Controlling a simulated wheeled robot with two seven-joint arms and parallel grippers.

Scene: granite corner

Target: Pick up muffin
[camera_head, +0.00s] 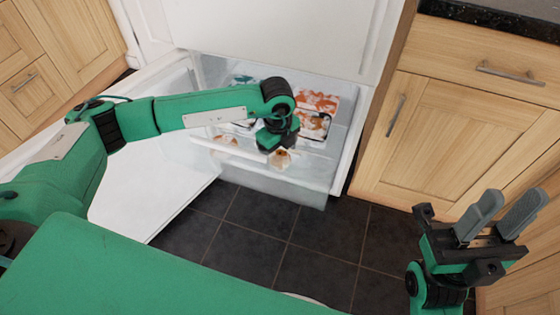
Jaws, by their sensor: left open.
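A small brown-and-white thing (281,159), which looks like the muffin, sits at the front of the open fridge drawer (268,183). My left gripper (277,148) points down into the drawer right above it. The gripper is open, but its fingers are mostly hidden by its own body, so I cannot tell whether they are around the muffin or touching it. My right gripper (500,216) is open and empty at the lower right, with its two grey fingers apart, far from the drawer.
Packages with orange-and-white print (318,103) lie behind in the drawer. A small brownish item (226,140) lies to the left. The white fridge door (150,190) stands open at the left. Wooden cabinets (450,125) stand at the right. The dark tiled floor (300,240) in front is clear.

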